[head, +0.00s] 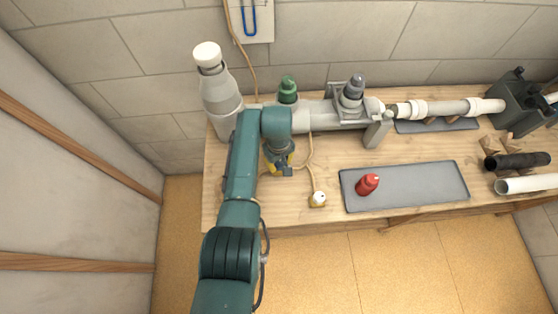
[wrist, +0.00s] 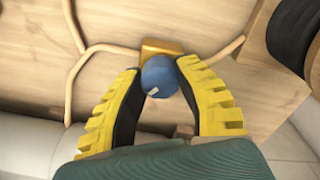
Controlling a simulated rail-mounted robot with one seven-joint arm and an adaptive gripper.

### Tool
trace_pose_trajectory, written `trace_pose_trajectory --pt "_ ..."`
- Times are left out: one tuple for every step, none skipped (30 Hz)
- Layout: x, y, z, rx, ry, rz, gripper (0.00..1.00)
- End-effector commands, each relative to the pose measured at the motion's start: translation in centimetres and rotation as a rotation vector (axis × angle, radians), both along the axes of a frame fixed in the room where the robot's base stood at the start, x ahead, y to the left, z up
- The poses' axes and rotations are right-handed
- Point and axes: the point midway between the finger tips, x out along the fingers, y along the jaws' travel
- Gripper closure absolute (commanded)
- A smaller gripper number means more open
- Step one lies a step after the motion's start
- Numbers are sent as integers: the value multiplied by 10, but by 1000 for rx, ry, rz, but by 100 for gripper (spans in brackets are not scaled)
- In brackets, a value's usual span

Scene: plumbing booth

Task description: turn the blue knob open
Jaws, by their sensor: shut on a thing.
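The blue knob (wrist: 160,76) is round with a small pale mark and sits on an orange-yellow base (wrist: 160,46) in the wrist view. My gripper (wrist: 160,69) has its two yellow-ribbed, dark-padded fingers on either side of the knob, shut on it at the fingertips. In the head view my gripper (head: 281,163) points down over the left part of the wooden bench, and I cannot clearly make out the blue knob there, as the gripper and arm cover it.
A similar base with a white knob (head: 319,198) stands to the right, joined by tan tubing. A grey mat (head: 415,188) holds a red object (head: 367,184). A grey-white bottle (head: 219,95), a green-capped part (head: 288,89) and a pipe assembly (head: 335,114) stand behind.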

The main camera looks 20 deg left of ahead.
Motion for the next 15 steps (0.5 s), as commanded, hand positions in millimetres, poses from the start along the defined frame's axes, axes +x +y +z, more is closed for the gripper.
trace_pose_trajectory --pt "-2 -1 -2 -2 6 42 100" --pt "-2 -1 -2 -1 6 70 100" --pt "-2 -1 -3 -2 6 108 100" --pt "-2 -1 -3 -1 5 137 100" --pt "-2 -1 -3 -1 6 165 100" --pt "-2 -1 -3 -1 5 202 100" --pt "-1 -1 -3 -1 5 230 100" --pt "-1 -1 -3 -1 5 258 100" --pt "-1 -1 -3 -1 4 293 100" --pt "-1 -1 -3 -1 5 319 100" --pt "-1 -1 -3 0 5 345 100" --pt "-1 -1 -3 -1 5 377 100" --pt "-1 -1 -3 -1 5 400 100" --pt "-2 -1 -3 -1 5 423 100" --pt "-2 -1 -3 0 6 452 100"
